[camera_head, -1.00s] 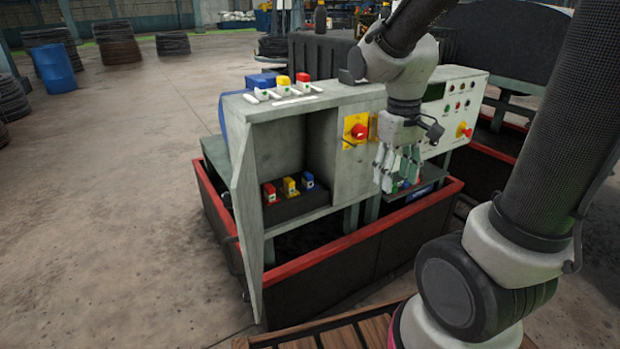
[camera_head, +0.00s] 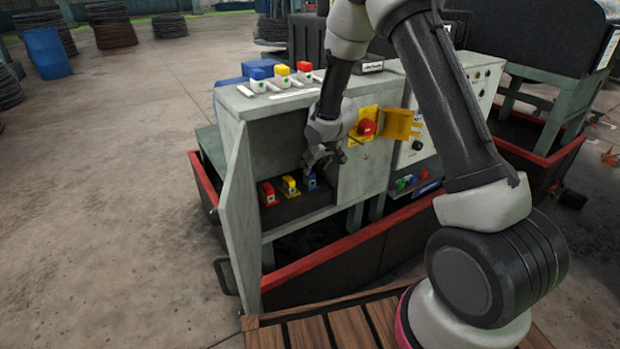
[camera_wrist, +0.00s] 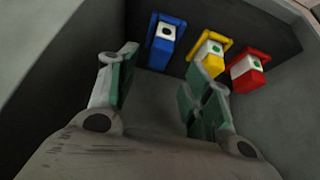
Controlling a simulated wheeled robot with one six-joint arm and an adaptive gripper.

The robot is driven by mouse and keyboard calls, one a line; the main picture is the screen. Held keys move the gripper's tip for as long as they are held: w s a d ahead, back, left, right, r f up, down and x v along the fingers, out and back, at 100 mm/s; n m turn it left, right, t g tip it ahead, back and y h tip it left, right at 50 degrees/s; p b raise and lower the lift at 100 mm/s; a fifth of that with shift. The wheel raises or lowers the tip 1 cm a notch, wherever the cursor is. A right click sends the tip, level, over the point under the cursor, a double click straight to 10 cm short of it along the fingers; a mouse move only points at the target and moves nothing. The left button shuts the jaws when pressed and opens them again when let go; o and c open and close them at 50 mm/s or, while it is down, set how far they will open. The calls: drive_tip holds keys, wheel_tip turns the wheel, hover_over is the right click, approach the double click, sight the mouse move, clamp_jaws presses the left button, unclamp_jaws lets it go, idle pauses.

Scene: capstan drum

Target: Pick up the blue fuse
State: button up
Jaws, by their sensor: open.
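The blue fuse (camera_head: 310,181) stands at the right end of a row in the open bay of the grey cabinet (camera_head: 356,175). My gripper (camera_head: 318,158) is just above it in the head view, partly overlapping it. In the wrist view the blue fuse (camera_wrist: 164,44) lies beyond the fingertips, in the gap between them and nearer the left one. My gripper (camera_wrist: 160,80) is open and empty there. No contact with the fuse shows. Another blue block (camera_head: 257,74) stands on the cabinet top.
A yellow fuse (camera_head: 290,186) and a red fuse (camera_head: 268,194) stand beside the blue one. The bay walls are close around my gripper. A red switch (camera_head: 366,127) with an open yellow cover (camera_head: 398,124) juts out to the right. The cabinet door (camera_head: 238,215) stands open at left.

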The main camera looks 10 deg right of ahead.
sight(309, 178)
drive_tip(key=x, duration=0.7)
drive_tip(key=shift+f, duration=0.25)
clamp_jaws()
